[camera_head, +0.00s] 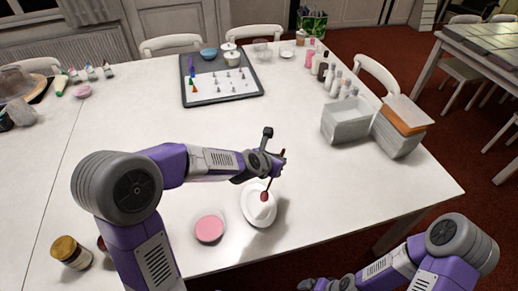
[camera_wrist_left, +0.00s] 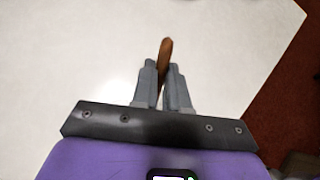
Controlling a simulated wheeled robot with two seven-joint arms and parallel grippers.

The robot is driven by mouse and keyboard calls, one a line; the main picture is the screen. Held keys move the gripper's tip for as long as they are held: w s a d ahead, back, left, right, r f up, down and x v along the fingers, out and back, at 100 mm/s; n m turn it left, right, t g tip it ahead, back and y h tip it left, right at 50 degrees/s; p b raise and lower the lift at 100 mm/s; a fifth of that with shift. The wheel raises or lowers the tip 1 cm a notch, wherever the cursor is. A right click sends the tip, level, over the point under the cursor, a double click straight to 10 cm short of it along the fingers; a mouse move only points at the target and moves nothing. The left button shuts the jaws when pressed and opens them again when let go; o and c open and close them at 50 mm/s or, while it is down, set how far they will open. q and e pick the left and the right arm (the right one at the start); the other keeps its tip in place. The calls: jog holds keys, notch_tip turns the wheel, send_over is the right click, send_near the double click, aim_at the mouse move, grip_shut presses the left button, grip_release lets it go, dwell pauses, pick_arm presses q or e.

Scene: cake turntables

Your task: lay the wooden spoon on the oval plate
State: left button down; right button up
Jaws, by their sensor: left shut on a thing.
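The wooden spoon (camera_head: 269,186) is held by my left gripper (camera_head: 277,165) and slants down, its reddish-brown end over the white oval plate (camera_head: 260,221). I cannot tell whether that end touches the plate. In the left wrist view the brown handle (camera_wrist_left: 165,48) sticks out between the two fingers of my left gripper (camera_wrist_left: 164,75), which are shut on it. The plate is near the table's front edge, below my left gripper in the head view. My right gripper (camera_head: 308,285) is only partly seen at the bottom edge, and its jaws are unclear.
A round pink-topped dish (camera_head: 210,228) is just left of the plate. A brown jar (camera_head: 70,252) stands at the front left. A grey bin (camera_head: 346,121) stands at the right, and a dark-framed board (camera_head: 222,100) with small pieces lies farther back. The table's middle is clear.

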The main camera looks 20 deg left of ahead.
pick_arm(q)
jog(key=s+d+f+m+g+h+b, duration=0.1)
jog(key=s+d+f+m+g, duration=0.3)
jog(key=m, duration=0.3)
jog(key=s+d+f+m+g+h, duration=0.1)
jog(key=s+d+f+m+g, duration=0.1)
jog(key=s+d+m+g, duration=0.3)
jog(key=s+a+f+m+y, duration=0.1)
jog(key=s+a+m, duration=0.1)
jog(key=m, duration=0.2)
jog(key=s+a+f+m+y+b, duration=0.1)
jog(key=s+a+m+y, duration=0.1)
jog(key=m, duration=0.3)
jog(key=s+a+f+m+g+y, duration=0.1)
jog(key=s+a+f+m+y, duration=0.1)
jog(key=a+m, duration=0.1)
jog(key=shift+s+m+b, duration=0.3)
jog(key=shift+m+b, duration=0.05)
jog(key=shift+m, duration=0.35)
jog(key=shift+f+b, duration=1.55)
jog(key=shift+f, duration=0.65)
jog(key=shift+f+b, duration=0.45)
jog(key=shift+b, duration=0.1)
jog(key=shift+r, duration=0.1)
jog(key=c, duration=1.1)
grip_release()
